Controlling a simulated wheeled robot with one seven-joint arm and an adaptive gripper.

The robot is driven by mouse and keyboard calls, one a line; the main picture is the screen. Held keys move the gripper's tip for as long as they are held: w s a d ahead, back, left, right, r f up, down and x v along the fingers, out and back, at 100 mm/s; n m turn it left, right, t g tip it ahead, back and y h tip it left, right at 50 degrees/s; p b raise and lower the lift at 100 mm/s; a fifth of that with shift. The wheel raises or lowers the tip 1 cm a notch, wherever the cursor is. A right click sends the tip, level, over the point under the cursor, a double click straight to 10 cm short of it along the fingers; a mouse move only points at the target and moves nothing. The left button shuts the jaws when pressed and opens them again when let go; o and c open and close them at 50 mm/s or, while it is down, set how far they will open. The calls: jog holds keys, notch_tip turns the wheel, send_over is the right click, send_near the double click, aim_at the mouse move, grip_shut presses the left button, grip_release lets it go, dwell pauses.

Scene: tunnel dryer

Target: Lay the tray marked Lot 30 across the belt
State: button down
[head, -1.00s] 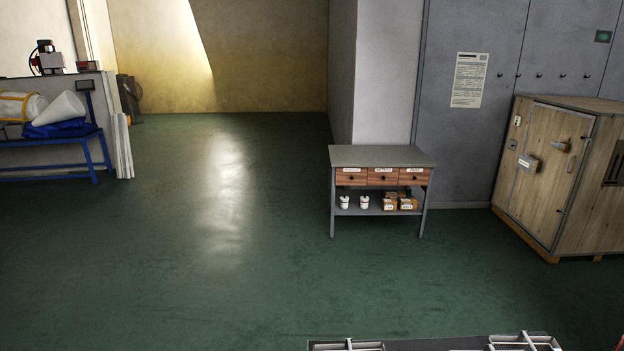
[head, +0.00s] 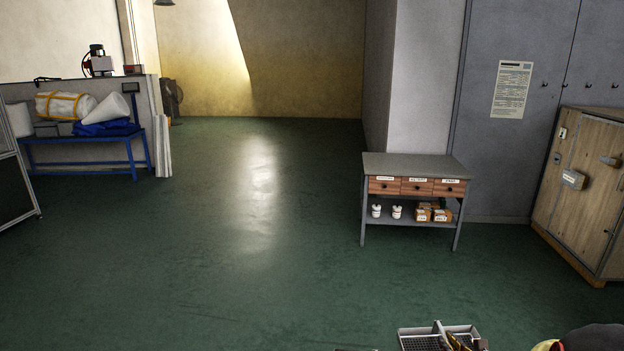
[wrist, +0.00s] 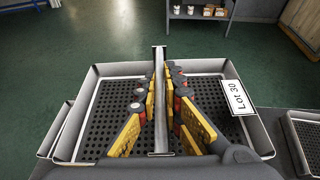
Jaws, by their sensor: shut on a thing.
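The tray marked Lot 30 (wrist: 92,72) is a perforated metal tray with raised walls and a central upright handle bar (wrist: 159,60). Its white label (wrist: 238,97) reads "Lot 30" and sits on the right wall in the wrist view. My gripper (wrist: 161,90), with yellow finger pads, is shut on the handle bar, one finger on each side. In the head view, part of the tray (head: 416,342) and my gripper (head: 459,343) show at the bottom edge, cut off by the frame. No belt is recognisable in either view.
Another perforated tray (wrist: 308,143) lies at the right edge of the wrist view. A grey table with drawers (head: 415,164) stands ahead, with a wooden cabinet (head: 590,190) to its right. A blue bench (head: 90,139) is far left. The green floor between is clear.

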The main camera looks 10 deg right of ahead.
jog(key=w+a+r+n+y, duration=0.1)
jog(key=w+a+n+y, duration=0.1)
jog(key=a, duration=0.8)
jog(key=w+a+r+n+y, duration=0.1)
jog(key=w+a+r+y, duration=0.1)
jog(key=a, duration=0.8)
jog(key=w+a+r+n+y, duration=0.2)
jog(key=w+a, duration=0.2)
jog(key=a, duration=0.6)
jog(key=shift+w+r+n+y, duration=0.2)
jog(key=shift+w+n+y, duration=0.1)
jog(key=shift+d, duration=0.1)
